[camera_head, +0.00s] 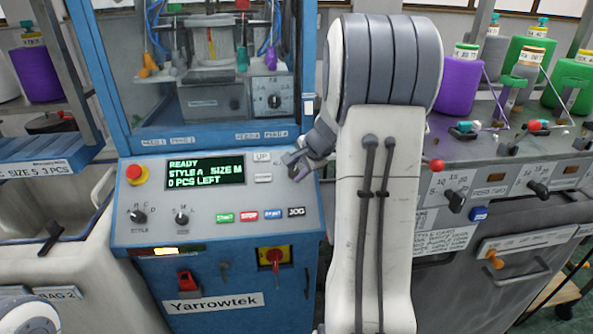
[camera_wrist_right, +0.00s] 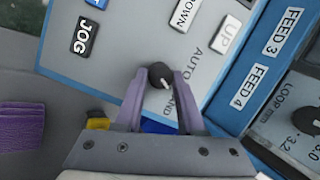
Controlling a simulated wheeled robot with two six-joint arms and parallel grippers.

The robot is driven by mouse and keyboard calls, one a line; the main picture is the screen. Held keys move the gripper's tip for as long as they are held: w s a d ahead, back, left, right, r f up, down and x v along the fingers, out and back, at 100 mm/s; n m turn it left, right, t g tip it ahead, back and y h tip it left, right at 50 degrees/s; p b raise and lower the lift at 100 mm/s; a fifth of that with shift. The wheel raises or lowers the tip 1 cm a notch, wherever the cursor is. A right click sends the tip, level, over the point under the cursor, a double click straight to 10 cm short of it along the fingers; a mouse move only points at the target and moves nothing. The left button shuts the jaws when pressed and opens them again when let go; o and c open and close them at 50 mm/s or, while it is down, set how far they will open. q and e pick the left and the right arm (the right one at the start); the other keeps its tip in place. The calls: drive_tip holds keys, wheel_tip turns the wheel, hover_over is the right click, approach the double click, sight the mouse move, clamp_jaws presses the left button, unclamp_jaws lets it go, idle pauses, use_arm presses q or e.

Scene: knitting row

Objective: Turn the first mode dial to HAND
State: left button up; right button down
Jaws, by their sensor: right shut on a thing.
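The mode dial (camera_wrist_right: 158,73) is a small black knob on the grey control panel, with AUTO and HAND labels beside it. Part of the HAND label is hidden by a finger. A white mark on the knob slants toward the lower right in the right wrist view, on the HAND side. My right gripper (camera_wrist_right: 161,78) is shut on the knob, one finger on each side. In the head view, my right gripper (camera_head: 293,163) is at the panel's right end and covers the dial. My left gripper is not in view.
The blue machine's display (camera_head: 205,173) reads READY, STYLE A, SIZE M, 0 PCS LEFT. A red stop button (camera_head: 135,173) and two other dials (camera_head: 138,216) are at the panel's left. JOG (camera_head: 297,212) and UP (camera_head: 262,156) buttons are near my gripper. A second machine (camera_head: 500,235) stands at right.

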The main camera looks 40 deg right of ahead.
drive_tip(key=c, duration=0.5)
unclamp_jaws()
drive_tip(key=v, duration=0.7)
drive_tip(key=shift+s+r, duration=0.15)
drive_tip(key=shift+r, duration=0.05)
